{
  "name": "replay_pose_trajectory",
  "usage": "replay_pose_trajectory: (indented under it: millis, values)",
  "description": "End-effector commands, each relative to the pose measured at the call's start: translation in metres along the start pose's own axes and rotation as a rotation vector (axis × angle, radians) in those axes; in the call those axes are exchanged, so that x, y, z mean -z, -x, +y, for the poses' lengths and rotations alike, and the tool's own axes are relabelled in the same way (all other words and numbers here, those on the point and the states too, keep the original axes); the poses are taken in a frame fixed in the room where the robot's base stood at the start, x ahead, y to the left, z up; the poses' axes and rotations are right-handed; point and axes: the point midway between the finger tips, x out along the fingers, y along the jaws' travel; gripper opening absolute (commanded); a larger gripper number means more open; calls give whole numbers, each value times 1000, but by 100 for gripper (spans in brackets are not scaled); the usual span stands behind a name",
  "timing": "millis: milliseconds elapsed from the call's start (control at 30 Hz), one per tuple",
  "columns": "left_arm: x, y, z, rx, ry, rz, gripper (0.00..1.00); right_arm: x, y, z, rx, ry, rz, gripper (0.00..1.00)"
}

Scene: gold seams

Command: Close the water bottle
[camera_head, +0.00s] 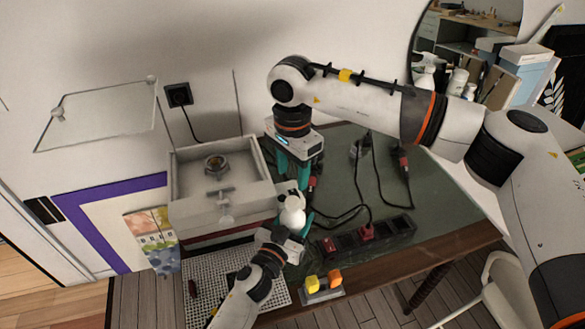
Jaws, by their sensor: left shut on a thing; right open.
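The water bottle (292,211), small and white in this view, is between the teal fingers of my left gripper (293,222), which is shut on it from below. It is at the near left part of the dark green table top. My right gripper (293,174) is open, with its teal fingers pointing down just above and behind the bottle's top. No cap can be made out clearly; the bottle's top is small and close to the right fingers.
A white sink (183,212) with a tap adjoins the table on the left. A power strip (366,236) with black cables lies to the right. A block with yellow and orange parts (322,285) and a perforated white tray (198,314) are near the front. The table's right side is mostly clear.

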Motion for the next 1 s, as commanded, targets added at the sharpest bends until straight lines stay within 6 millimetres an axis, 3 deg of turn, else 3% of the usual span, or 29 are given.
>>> replay_pose_trajectory:
  millis: [167,600,1000]
  values:
    - [0,0,0,0,0,0,0,0,-11,0,2,-1,1,49]
    - [0,0,0,0,0,0,0,0,-72,0,1,-3,1,49]
    - [0,0,0,0,0,0,0,0,-80,0,0,-2,0,49]
